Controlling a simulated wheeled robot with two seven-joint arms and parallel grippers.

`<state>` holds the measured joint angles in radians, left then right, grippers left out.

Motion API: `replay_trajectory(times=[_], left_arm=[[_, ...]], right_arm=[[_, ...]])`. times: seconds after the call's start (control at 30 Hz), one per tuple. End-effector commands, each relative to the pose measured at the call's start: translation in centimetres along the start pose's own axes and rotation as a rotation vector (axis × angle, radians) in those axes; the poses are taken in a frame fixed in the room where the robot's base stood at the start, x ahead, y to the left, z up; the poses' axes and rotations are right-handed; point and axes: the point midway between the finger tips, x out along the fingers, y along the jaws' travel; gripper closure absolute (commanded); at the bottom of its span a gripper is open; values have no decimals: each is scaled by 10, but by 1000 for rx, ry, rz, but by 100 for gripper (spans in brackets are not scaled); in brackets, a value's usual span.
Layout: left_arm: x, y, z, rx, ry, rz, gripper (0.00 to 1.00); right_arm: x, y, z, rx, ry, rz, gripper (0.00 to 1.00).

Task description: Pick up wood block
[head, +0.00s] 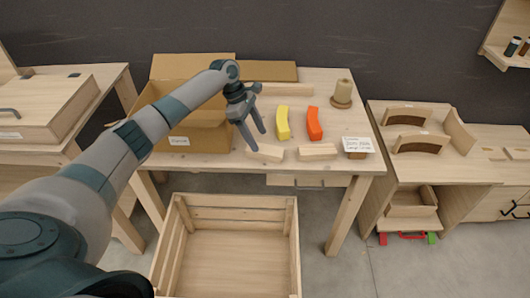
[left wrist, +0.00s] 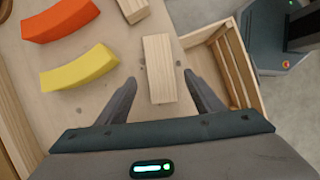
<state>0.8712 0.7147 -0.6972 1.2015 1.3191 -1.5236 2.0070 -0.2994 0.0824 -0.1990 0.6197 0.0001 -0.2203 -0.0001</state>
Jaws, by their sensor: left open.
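Two light wood blocks lie near the front edge of the table (head: 225,162). The left wood block (head: 267,153) is just below my left gripper (head: 253,142) in the head view. The right wood block (head: 318,151) lies to its right. In the left wrist view, one wood block (left wrist: 159,68) lies between the open fingers of my left gripper (left wrist: 163,88), its far part reaching past the fingertips. The other wood block (left wrist: 133,8) is partly cut off at the top. The gripper is empty; contact with the block cannot be told. My right gripper is not in view.
A yellow curved piece (head: 283,123) and an orange curved piece (head: 314,124) lie behind the blocks. A cardboard box (head: 205,132) stands left of the gripper. A label card (head: 357,145) is at the right. A wooden crate (head: 230,198) stands on the floor in front.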

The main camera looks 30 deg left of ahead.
Motion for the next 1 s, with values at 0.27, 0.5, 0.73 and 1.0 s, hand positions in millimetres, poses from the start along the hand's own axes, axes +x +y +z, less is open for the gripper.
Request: replay_trajectory(times=[0.27, 0.5, 0.73, 1.0], left_arm=[[27, -1, 5, -1, 1, -3, 39], [49, -1, 3, -1, 1, -1, 39], [50, -1, 3, 0, 0, -1, 39], [50, -1, 3, 0, 0, -1, 46]], right_arm=[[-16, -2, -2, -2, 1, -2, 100], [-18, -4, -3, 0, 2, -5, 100], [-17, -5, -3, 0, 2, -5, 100], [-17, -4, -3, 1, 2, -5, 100]])
